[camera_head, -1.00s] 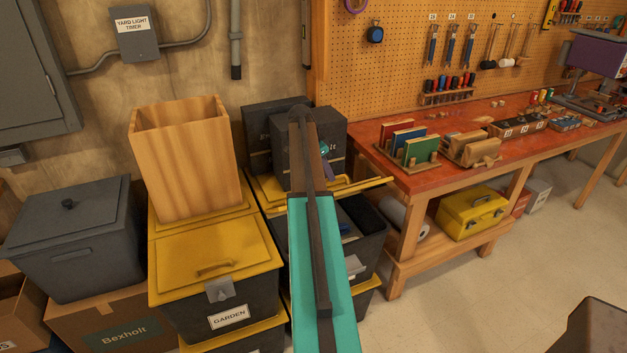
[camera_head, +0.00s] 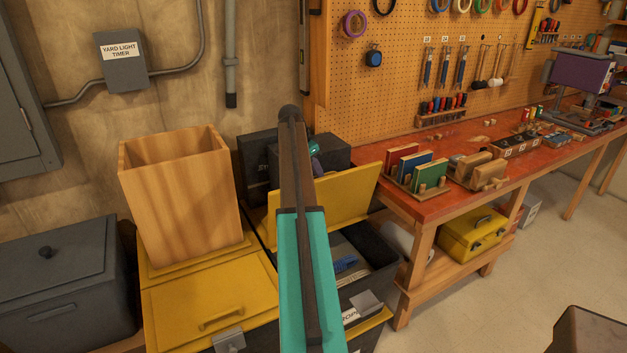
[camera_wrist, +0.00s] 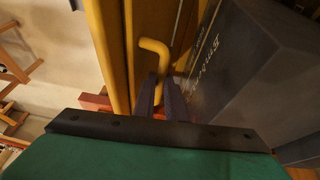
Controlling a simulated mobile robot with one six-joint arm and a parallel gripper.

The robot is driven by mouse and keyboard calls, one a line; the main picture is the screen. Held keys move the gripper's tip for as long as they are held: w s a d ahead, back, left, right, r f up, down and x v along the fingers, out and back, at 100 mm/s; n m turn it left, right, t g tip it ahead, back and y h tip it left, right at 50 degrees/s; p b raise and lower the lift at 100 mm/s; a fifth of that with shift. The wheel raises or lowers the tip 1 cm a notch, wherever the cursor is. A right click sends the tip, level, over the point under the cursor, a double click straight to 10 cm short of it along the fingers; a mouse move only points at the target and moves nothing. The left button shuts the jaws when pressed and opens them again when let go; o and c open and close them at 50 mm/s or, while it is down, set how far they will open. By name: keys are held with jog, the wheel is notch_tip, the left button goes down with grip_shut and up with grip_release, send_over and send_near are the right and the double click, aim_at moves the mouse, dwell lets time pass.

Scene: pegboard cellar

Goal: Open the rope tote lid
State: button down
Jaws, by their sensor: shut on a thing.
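The rope tote (camera_head: 388,280) is a dark bin beside the garden tote, its label partly hidden by my arm. Its yellow lid (camera_head: 350,197) stands steeply raised at the back, leaving the tote's front open. A blue item (camera_head: 345,264) shows inside. My gripper (camera_head: 314,150) is behind the lid's upper edge, mostly hidden by my arm in the head view. In the wrist view my gripper (camera_wrist: 163,98) is shut on the lid's yellow bent-bar handle (camera_wrist: 157,47), with the lid (camera_wrist: 108,45) on edge to its left.
Dark boxes (camera_head: 258,165) stand close behind the lid. A tall wooden bin (camera_head: 180,195) stands on yellow-lidded totes to the left, near the closed garden tote lid (camera_head: 205,295). The red workbench (camera_head: 400,205) is close on the right.

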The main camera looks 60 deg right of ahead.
jog(key=shift+w+d+f, duration=0.25)
jog(key=shift+w, duration=0.35)
jog(key=shift+w+d+f, duration=0.2)
jog(key=shift+w+d, duration=0.05)
jog(key=shift+w, duration=0.3)
jog(key=c, duration=2.2)
grip_release()
jog(key=o, duration=0.4)
jog(key=shift+w+d+f, duration=0.15)
jog(key=shift+w, duration=0.1)
jog(key=shift+r, duration=0.3)
jog(key=b+v, duration=0.3)
jog(key=v, duration=1)
jog(key=shift+a+r, duration=0.2)
jog(key=shift+r, duration=0.15)
